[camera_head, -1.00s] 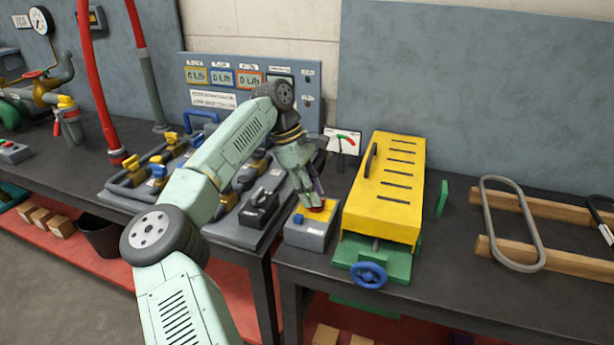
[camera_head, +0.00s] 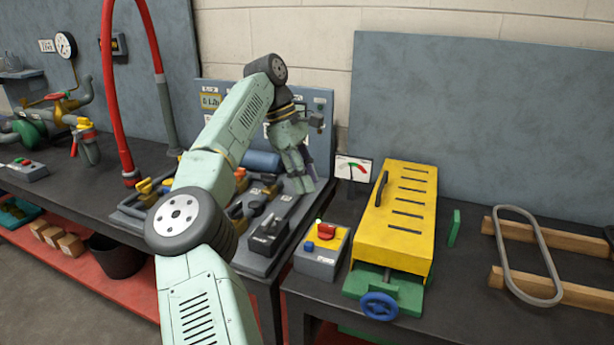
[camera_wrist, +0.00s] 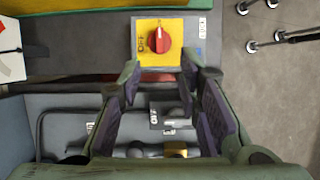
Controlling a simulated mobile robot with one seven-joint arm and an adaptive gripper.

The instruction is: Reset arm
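My gripper (camera_head: 304,186) hangs from my bent arm above the bench, to the upper left of a grey control box (camera_head: 325,266) with a yellow top. The wrist view shows my gripper (camera_wrist: 160,82) with its two fingers apart and nothing between them. Ahead of the fingertips is a red rotary knob (camera_wrist: 159,39) on the box's yellow plate (camera_wrist: 178,23). The knob also shows in the head view (camera_head: 325,231), beside a blue button (camera_head: 309,246). The gripper is clear of the knob.
A yellow slotted housing (camera_head: 405,214) with a blue handwheel (camera_head: 379,306) stands right of the box. A black switch unit (camera_head: 268,236) and piping lie left. A small gauge (camera_head: 353,168) stands behind. A grey loop (camera_head: 530,256) rests on wooden bars at right.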

